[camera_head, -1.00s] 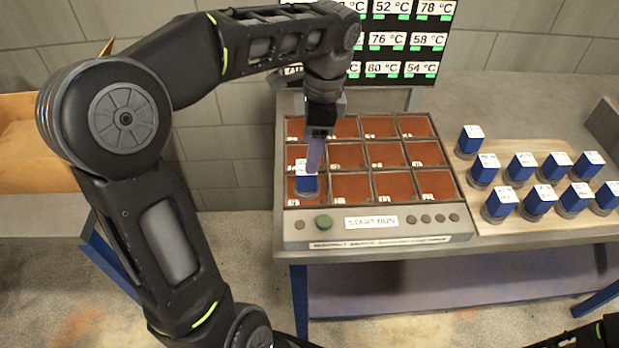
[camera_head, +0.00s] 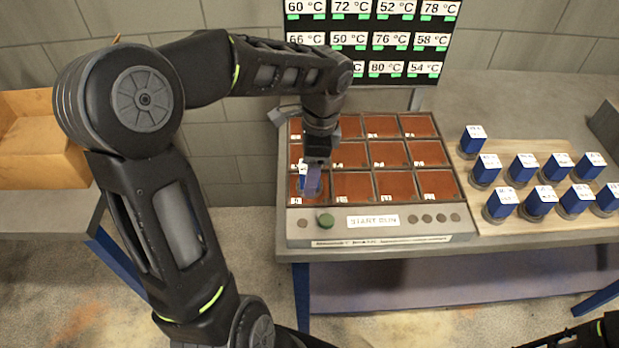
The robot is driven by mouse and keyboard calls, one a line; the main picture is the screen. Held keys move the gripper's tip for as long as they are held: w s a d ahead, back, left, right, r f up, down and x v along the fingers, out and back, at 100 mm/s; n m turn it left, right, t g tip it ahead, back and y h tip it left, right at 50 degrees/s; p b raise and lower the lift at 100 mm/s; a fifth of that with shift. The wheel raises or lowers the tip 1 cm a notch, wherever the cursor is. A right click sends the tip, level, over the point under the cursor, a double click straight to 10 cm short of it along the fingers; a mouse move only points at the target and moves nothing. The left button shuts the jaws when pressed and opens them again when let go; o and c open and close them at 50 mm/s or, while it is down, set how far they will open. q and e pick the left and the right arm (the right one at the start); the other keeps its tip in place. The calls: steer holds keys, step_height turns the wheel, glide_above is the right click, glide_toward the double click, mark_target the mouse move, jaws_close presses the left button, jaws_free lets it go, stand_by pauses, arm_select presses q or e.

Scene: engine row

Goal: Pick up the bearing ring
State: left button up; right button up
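I cannot make out a bearing ring in this view. My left gripper (camera_head: 313,188) points down into the front-left cell of the heater panel (camera_head: 372,241), which has rows of reddish-brown cells. A blue block with a white labelled top (camera_head: 302,181) stands in that cell, mostly hidden behind the gripper's fingers. The fingers are seen nearly edge-on, so I cannot tell whether they are open or shut on the block. My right gripper is not in view; only a dark part of my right arm shows in the bottom right corner.
Several blue blocks with white tops and grey round bases stand on a wooden board (camera_head: 490,221) at the right. A green button (camera_head: 326,221) is on the panel's front. A temperature display (camera_head: 409,40) rises behind. A cardboard box (camera_head: 40,140) stands at the far left.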

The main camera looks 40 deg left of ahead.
arm_select(q)
steer(key=shift+f, duration=0.35)
stand_by(0.3)
jaws_close()
stand_by(0.5)
